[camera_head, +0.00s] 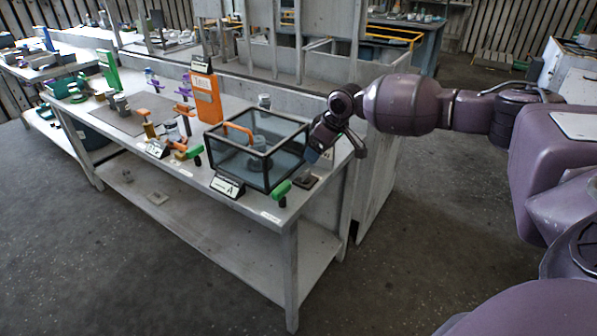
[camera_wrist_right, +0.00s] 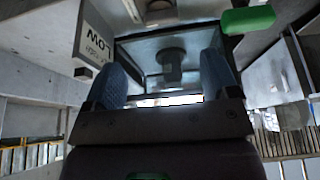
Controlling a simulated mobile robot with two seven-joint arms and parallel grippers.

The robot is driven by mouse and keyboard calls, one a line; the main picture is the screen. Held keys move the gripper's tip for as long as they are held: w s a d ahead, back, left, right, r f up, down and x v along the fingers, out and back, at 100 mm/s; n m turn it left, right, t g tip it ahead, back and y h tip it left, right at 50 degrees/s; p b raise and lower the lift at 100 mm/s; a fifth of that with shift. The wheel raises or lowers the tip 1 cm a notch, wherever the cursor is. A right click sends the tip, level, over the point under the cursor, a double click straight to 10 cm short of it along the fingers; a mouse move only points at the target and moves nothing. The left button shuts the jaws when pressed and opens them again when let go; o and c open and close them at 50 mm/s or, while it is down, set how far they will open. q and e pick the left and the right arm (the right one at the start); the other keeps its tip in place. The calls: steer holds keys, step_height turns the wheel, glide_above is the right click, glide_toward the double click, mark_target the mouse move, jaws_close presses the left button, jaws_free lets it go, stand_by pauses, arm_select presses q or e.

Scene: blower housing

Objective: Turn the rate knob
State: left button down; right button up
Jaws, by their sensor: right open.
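A dark-framed clear box (camera_head: 240,178) stands at the near right end of the workbench. A grey round knob-like part (camera_head: 259,145) shows in it, and a similar grey part (camera_wrist_right: 170,62) shows between my fingers in the right wrist view. I cannot read a label that marks either as the rate knob. My right gripper (camera_head: 318,151) is just right of the box, above the bench end, pointing down and left. Its two blue fingers (camera_wrist_right: 167,80) are apart with nothing gripped between them. My left gripper is not in view.
A green handle (camera_head: 281,188) sits at the box's front right corner, near a small dark base (camera_head: 306,182). An orange panel (camera_head: 206,98) stands behind the box. A sign (camera_wrist_right: 92,45) shows at left in the wrist view. Floor in front is clear.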

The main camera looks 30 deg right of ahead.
mark_target(305, 173)
steer(key=b+x, duration=0.1)
steer(key=x, duration=0.5)
steer(key=shift+a+f, duration=0.1)
steer(key=shift+f, duration=0.05)
steer(key=b+x, duration=0.1)
steer(key=x, duration=0.2)
steer(key=shift+w+f, duration=0.1)
steer(key=shift+w+a+f, duration=0.1)
steer(key=shift+w+f, duration=0.15)
steer(key=shift+f, duration=0.2)
steer(key=c, duration=0.9)
